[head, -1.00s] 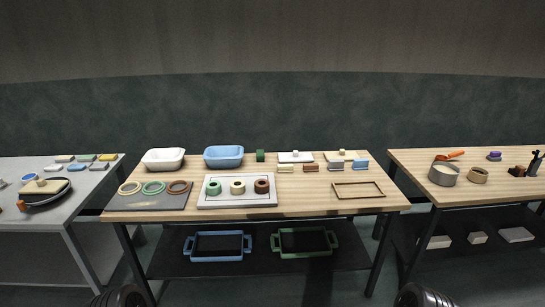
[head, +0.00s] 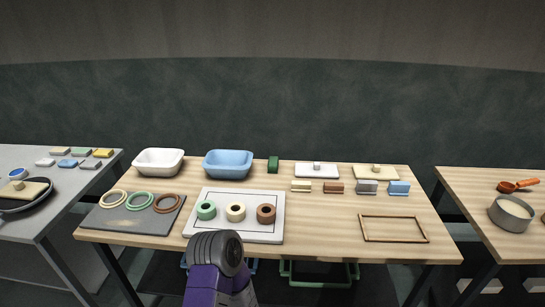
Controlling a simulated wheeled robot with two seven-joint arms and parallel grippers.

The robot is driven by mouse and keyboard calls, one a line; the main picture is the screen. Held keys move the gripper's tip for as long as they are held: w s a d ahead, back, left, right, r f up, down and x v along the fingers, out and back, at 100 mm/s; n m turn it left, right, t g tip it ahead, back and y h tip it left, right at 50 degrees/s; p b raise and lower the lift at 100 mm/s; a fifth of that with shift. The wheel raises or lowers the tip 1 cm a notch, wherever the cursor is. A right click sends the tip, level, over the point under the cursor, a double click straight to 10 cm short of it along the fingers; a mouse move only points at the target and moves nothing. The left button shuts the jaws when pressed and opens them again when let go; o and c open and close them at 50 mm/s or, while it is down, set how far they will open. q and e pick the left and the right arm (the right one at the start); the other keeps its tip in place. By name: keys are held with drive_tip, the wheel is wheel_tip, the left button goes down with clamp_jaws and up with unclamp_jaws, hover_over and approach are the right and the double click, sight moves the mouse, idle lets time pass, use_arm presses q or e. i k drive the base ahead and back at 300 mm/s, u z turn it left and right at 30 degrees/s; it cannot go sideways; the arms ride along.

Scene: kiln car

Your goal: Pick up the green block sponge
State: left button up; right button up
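A smaller, flat greenish block (head: 81,151) lies in the back row on the grey left table, between a tan and a yellow block. I cannot tell from its surface which one is a sponge. Neither block is touched. Neither of my grippers is in view; only part of my own arm, purple with a dark rounded joint, rises at the lower middle.
The middle table (head: 330,233) holds a white basin (head: 158,162), a blue basin (head: 228,163), a white board (head: 235,233) with three rings, a grey mat with three rings, several small blocks and a wooden frame (head: 394,241). A pot (head: 510,215) stands on the right table.

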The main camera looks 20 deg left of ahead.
sight(274, 162)
drive_tip(key=u, duration=0.75)
drive_tip(key=i, duration=0.85)
drive_tip(key=u, duration=0.9)
